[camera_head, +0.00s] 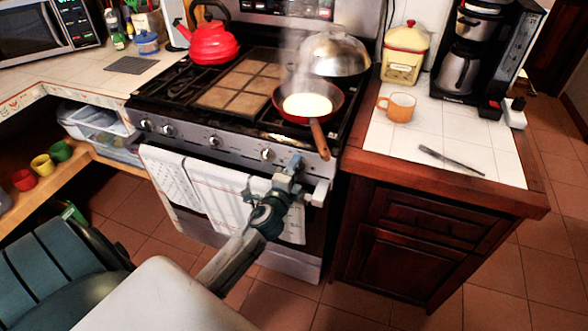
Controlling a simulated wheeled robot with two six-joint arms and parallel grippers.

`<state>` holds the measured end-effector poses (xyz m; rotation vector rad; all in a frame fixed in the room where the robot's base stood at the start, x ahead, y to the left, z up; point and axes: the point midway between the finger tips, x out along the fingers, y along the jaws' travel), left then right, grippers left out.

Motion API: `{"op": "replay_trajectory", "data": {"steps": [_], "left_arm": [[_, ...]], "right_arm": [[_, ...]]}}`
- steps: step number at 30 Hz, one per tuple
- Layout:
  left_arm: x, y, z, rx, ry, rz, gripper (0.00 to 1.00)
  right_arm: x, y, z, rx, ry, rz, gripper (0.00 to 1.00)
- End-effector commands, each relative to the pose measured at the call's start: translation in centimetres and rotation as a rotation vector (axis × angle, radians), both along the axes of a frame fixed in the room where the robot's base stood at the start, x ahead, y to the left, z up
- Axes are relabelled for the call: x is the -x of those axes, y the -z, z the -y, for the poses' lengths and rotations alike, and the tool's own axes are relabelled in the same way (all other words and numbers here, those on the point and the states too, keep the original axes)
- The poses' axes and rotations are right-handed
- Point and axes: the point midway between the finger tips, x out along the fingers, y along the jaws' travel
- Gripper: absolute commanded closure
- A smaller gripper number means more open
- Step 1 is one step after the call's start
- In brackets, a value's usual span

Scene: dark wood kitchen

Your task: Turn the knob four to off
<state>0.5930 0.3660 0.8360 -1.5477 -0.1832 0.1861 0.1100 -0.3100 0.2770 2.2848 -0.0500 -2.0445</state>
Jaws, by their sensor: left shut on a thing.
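The stove's front panel (190,137) carries a row of round knobs. Two knobs (167,130) are at its left end, one knob (214,141) is near the middle, and another knob (266,154) is farther right, just left of my left gripper. My left gripper (296,164) reaches up to the panel's right end and is shut on a stove knob there, mostly hidden by the fingers. I cannot read the knob's setting. My right gripper is not in view.
A steaming pan (329,108) with pale contents sits above, its handle (320,140) overhanging the front near my gripper. Towels (212,192) hang from the oven handle. A red kettle (208,42) and a domed lid (335,54) are behind; a counter with a mug (399,107) is right.

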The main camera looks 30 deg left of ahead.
Motion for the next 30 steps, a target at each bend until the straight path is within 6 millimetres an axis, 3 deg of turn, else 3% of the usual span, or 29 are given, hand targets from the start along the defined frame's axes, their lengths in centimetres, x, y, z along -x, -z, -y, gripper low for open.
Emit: {"op": "replay_trajectory", "data": {"steps": [1, 2, 5, 17, 30], "left_arm": [[0.0, 0.0, 0.0, -0.001, 0.000, 0.000, 0.80], [0.0, 0.0, 0.0, -0.001, 0.000, 0.000, 0.54], [0.0, 0.0, 0.0, -0.001, 0.000, 0.000, 0.37], [1.0, 0.2, 0.2, 0.000, 0.000, -0.001, 0.37], [8.8, 0.3, 2.2, 0.001, 0.001, -0.001, 0.37]], "right_arm": [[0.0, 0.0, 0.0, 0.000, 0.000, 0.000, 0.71], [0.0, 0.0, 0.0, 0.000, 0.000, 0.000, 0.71], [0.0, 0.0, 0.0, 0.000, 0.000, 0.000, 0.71], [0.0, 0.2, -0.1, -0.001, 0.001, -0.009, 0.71], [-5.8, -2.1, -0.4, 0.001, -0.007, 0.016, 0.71]]}}
